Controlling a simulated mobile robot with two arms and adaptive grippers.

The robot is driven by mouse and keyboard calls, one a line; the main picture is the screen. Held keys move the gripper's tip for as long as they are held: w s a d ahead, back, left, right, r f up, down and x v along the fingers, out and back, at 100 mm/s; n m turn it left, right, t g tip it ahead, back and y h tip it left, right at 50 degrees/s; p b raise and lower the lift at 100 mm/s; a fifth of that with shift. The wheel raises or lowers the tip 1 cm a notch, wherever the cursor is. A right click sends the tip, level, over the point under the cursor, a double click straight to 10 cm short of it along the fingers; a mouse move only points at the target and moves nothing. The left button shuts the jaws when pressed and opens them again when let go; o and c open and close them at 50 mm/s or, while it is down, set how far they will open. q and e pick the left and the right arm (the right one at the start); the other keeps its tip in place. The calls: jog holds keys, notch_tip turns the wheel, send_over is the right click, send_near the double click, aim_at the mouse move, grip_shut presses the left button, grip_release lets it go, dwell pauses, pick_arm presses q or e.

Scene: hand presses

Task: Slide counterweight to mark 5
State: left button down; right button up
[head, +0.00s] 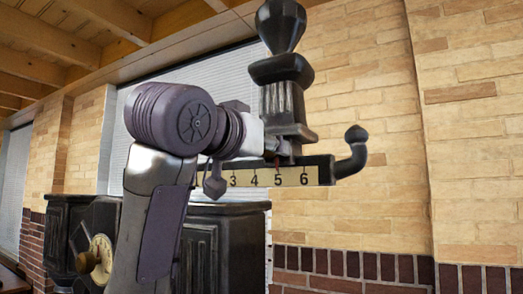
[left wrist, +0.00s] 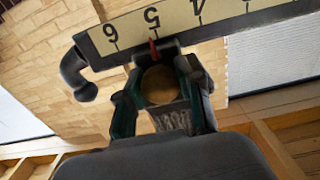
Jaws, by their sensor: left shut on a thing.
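The counterweight (head: 284,95) is a dark ribbed block with a bulbous knob on top, sitting on the scale beam (head: 318,178). The beam carries a cream strip with numbers, of which 3 to 6 read clearly. A small red pointer (head: 277,161) under the counterweight is at or very near the mark at 5; it also shows in the left wrist view (left wrist: 153,48) beside the 5. My left gripper (head: 252,134) reaches in from the left, shut on the counterweight. In the left wrist view its fingers (left wrist: 165,95) flank the counterweight's body. My right gripper is out of view.
A curved hook with a ball end (head: 354,150) closes the beam's right end. A dark cabinet-like body (head: 229,246) stands below the beam. A round dial (head: 100,256) is at lower left. The space right of the hook is free before the brick wall (head: 380,210).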

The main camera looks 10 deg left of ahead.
pick_arm(q)
jog(key=c, duration=1.1)
grip_release()
jog(key=shift+o, duration=1.4)
jog(key=shift+a, duration=0.15)
jog(key=shift+o, duration=0.5)
jog(key=shift+w+a, duration=0.1)
jog(key=shift+a, duration=0.05)
jog(key=shift+s, duration=0.3)
jog(key=v, duration=1.1)
jog(key=shift+s+a, duration=0.15)
jog(key=shift+s, duration=0.05)
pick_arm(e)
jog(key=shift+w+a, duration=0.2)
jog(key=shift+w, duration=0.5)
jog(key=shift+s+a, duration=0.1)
